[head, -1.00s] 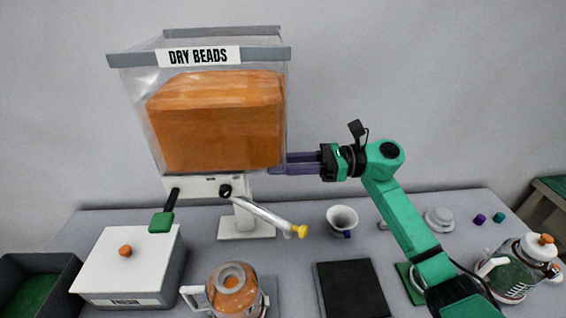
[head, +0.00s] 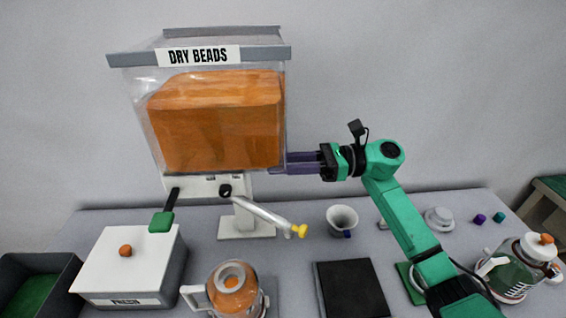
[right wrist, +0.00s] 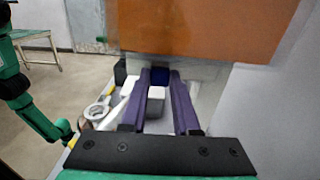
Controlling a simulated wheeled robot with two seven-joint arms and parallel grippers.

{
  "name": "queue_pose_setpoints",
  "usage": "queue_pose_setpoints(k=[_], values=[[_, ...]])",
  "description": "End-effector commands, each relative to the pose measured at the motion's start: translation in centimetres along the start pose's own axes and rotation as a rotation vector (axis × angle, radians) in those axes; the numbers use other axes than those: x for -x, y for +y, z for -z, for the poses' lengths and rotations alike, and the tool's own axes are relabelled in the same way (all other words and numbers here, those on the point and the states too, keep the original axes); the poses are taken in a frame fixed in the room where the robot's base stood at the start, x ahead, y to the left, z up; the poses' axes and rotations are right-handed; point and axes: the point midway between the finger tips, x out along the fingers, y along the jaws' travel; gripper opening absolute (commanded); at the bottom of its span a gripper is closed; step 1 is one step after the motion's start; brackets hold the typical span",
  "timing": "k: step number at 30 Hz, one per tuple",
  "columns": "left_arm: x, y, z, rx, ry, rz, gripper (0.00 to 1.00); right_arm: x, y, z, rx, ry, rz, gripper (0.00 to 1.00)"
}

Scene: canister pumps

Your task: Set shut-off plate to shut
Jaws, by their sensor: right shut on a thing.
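The clear hopper marked DRY BEADS (head: 140,110) stands at the back left with an orange mass inside. My right gripper (head: 283,163) reaches in from the right at the hopper's lower right side, just under the orange fill. In the right wrist view its purple fingers (right wrist: 160,80) are shut on a small dark blue tab (right wrist: 159,75) below the orange wall. I take this tab for the shut-off plate's handle; the plate itself is hidden, so its position cannot be told. My left gripper is not in view.
Below the hopper are a lever with a green paddle (head: 161,222) and a slanted spout with a yellow tip (head: 300,231). A jug with orange contents (head: 232,290), a lidded box (head: 125,272), a black pad (head: 352,290) and a white cup (head: 342,220) stand in front.

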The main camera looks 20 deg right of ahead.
Motion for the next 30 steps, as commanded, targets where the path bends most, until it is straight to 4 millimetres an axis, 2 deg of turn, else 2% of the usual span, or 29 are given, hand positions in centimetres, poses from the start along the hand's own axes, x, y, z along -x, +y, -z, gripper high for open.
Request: queue_pose_setpoints(k=[11,18,26,27,29,30], values=[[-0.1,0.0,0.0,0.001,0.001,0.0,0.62,-0.1,-0.1,-0.1,0.003,-0.005,0.002,0.0],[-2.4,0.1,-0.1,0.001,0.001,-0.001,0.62,-3.0,-0.1,0.1,0.006,-0.006,0.002,0.0],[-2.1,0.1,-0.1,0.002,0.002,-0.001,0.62,-3.4,0.0,-0.3,0.002,-0.006,0.002,0.0],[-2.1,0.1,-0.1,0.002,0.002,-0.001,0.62,-3.4,0.0,-0.3,0.002,-0.006,0.002,0.33],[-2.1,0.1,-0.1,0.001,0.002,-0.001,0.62,-3.4,0.0,-0.3,0.002,-0.005,0.002,0.56],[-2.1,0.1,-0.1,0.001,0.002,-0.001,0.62,-3.4,0.0,-0.2,0.002,-0.005,0.002,0.6]])
